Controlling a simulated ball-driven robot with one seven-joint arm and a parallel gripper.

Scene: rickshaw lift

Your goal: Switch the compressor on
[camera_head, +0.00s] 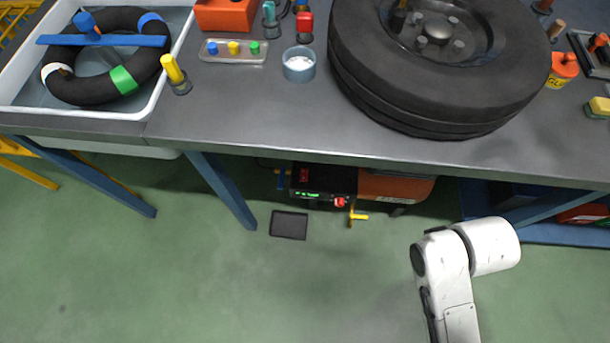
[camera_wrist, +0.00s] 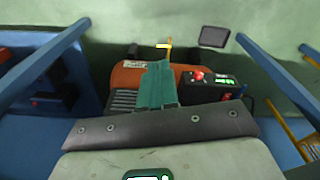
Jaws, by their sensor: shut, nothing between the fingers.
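The compressor has an orange body (camera_head: 395,187) and a black control panel (camera_head: 325,181), and sits low under the workbench. Its panel carries a red switch (camera_head: 304,175), small green lights and a red knob (camera_head: 340,202). In the wrist view, the orange body (camera_wrist: 128,77) lies left and the panel (camera_wrist: 210,88) with the red knob (camera_wrist: 198,75) lies right. My gripper (camera_wrist: 159,66) shows there as teal fingers, shut and empty, in front of the orange body and left of the knob. It hides part of the body. Contact cannot be told. The head view does not show my gripper.
The workbench (camera_head: 270,130) spans above the compressor, with blue legs (camera_head: 222,190) beside it. A yellow handle (camera_head: 357,215) sticks out at the compressor's front. A dark mat (camera_head: 289,225) lies on the clear green floor. A large tyre (camera_head: 430,105) and a white tub (camera_head: 150,125) are on top.

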